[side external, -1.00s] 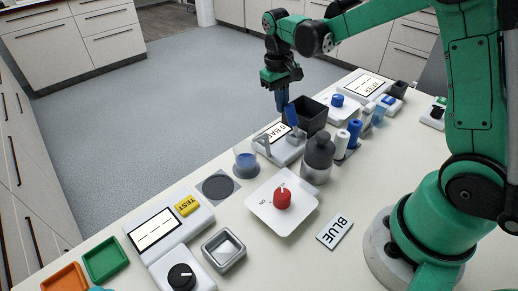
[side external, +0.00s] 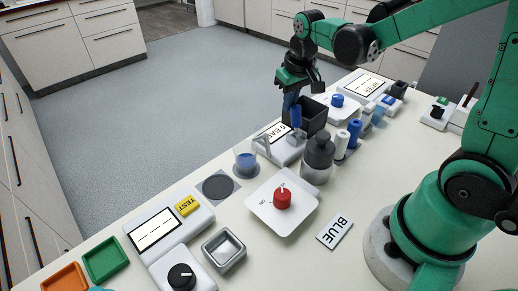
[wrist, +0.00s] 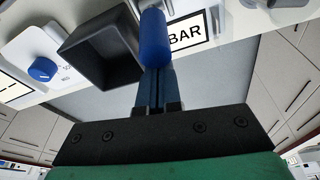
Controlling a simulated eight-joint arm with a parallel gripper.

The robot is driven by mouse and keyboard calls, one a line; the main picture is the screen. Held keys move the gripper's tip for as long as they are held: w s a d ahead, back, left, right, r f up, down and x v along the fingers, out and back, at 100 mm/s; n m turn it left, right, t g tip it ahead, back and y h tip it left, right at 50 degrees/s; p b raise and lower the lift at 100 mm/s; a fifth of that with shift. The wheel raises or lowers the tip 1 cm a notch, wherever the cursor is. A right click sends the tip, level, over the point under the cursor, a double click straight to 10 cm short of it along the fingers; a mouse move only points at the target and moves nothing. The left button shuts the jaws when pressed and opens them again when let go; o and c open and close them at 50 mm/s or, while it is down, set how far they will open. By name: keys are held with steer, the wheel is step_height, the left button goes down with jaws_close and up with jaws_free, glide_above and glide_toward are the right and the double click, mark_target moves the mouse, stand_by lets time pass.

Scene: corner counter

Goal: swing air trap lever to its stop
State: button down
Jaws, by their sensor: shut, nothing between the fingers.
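The air trap lever shows as a blue rounded handle (wrist: 154,38) in the wrist view, just beyond my fingertips. In the side view the blue handle (side external: 297,116) stands at the white unit (side external: 288,151) with the "0 BAR" display. My gripper (side external: 291,112) points down at this handle from the far side of the counter. In the wrist view its blue fingers (wrist: 155,80) are together, with nothing between them. The fingertips overlap the handle's lower end in view; I cannot tell whether they touch it. The lever's pivot is hidden.
A dark open box (side external: 312,112) stands close beside the handle. A blue knob (wrist: 42,69) is left of the box in the wrist view. The floor (side external: 160,100) beyond the counter edge is clear.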

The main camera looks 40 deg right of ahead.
steer(key=s+t, duration=0.2)
steer(key=t, duration=0.1)
steer(key=shift+r, duration=0.25)
steer(key=s+t, duration=0.2)
steer(key=shift+t, duration=0.3)
steer(key=shift+s, duration=0.4)
steer(key=shift+s+f, duration=0.15)
steer(key=shift+w+d+r, duration=0.1)
steer(key=shift+w+r, duration=0.1)
steer(key=shift+w, duration=0.2)
steer(key=s+r, duration=0.4)
steer(key=r, duration=0.4)
steer(key=shift+r, duration=0.35)
